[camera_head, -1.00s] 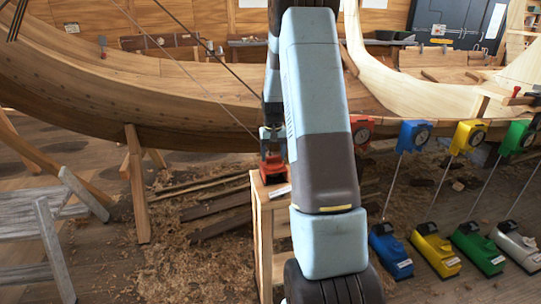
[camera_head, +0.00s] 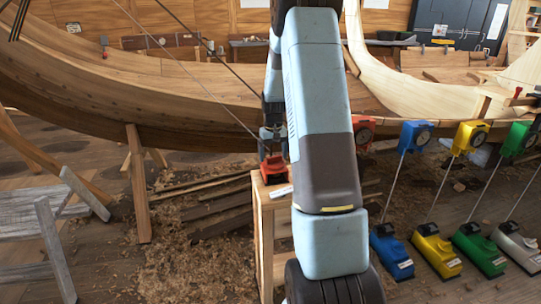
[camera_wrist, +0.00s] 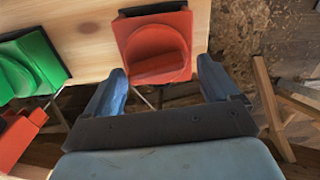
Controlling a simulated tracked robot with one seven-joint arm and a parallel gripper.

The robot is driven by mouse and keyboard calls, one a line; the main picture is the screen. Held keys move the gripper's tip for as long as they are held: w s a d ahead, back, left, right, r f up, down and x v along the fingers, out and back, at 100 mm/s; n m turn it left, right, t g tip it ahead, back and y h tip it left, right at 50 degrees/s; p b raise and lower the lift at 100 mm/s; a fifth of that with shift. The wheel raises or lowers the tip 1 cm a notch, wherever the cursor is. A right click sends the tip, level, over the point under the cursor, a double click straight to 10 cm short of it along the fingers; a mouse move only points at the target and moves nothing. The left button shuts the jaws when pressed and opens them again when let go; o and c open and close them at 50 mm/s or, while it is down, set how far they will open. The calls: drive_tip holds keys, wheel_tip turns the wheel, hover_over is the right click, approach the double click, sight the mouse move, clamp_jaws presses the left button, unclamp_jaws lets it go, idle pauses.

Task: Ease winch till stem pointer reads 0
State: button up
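A red winch (camera_head: 274,170) stands on a wooden stand (camera_head: 264,215) near the middle of the head view, partly behind my arm. In the wrist view the red winch (camera_wrist: 155,45) shows a rounded red part at the top centre. My gripper (camera_wrist: 162,68) has its two dark blue fingers spread, with the red part just ahead of and between them. I cannot tell whether they touch it. In the head view my gripper (camera_head: 270,143) is over the red winch. A red dial box (camera_head: 363,131) is partly hidden by my arm; its reading is too small. I cannot tell which dial is the stem pointer.
Blue (camera_head: 390,252), yellow (camera_head: 436,251), green (camera_head: 480,249) and grey (camera_head: 518,247) winches stand on the floor at right, below dial boxes. A wooden hull (camera_head: 150,105) spans the back. A grey trestle (camera_head: 50,235) is at left. Shavings and planks lie between.

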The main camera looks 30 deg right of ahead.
drive_tip(key=shift+o, duration=0.2)
drive_tip(key=shift+s+d, duration=0.1)
wheel_tip(320, 180, up, 14)
drive_tip(key=shift+f, duration=0.2)
idle(0.3)
drive_tip(key=shift+m, duration=0.3)
drive_tip(key=c, duration=0.3)
drive_tip(key=shift+m, duration=0.5)
drive_tip(key=shift+c, duration=0.8)
drive_tip(key=m, duration=0.7)
drive_tip(key=shift+f, duration=0.1)
drive_tip(key=c, duration=0.6)
wheel_tip(320, 180, down, 14)
drive_tip(key=m, duration=0.8)
